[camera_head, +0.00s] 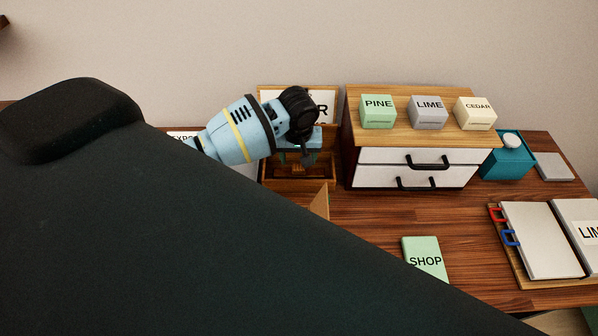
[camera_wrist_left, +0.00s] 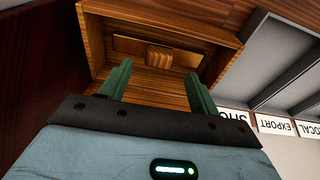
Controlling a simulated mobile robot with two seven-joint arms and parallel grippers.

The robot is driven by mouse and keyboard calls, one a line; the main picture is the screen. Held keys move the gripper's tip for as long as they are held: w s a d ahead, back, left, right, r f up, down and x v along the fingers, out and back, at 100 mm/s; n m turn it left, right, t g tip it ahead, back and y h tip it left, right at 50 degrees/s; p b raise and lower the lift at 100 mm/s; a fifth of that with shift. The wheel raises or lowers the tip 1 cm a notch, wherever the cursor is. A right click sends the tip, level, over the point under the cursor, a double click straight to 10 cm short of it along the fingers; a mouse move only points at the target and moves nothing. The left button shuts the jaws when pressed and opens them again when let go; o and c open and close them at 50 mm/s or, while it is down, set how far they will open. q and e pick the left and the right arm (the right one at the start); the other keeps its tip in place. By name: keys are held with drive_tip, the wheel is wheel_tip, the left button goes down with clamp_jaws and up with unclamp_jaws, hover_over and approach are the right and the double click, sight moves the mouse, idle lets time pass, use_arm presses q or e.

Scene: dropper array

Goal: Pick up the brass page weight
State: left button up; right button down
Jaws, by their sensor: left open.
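A brass-coloured flat bar with a raised block at its middle (camera_wrist_left: 158,56), which looks like the brass page weight, lies inside an open wooden box (camera_wrist_left: 92,45) in the left wrist view. My left gripper (camera_wrist_left: 160,88) is open, its two green fingers apart and pointing into the box towards the bar. Nothing shows between the fingers. In the head view my left gripper (camera_head: 300,157) is over the wooden box (camera_head: 297,185) at the back of the desk; the weight is hidden there. My right gripper is not in view.
A white-fronted drawer cabinet (camera_head: 417,165) with PINE, LIME and CEDAR blocks on top stands right of the box. A grey labelled tray (camera_wrist_left: 285,60) borders the box.

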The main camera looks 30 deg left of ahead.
sight(299, 167)
use_arm(q)
drive_tip(key=f, duration=0.4)
drive_tip(key=shift+w+a, duration=0.1)
drive_tip(key=shift+w, duration=0.25)
clamp_jaws()
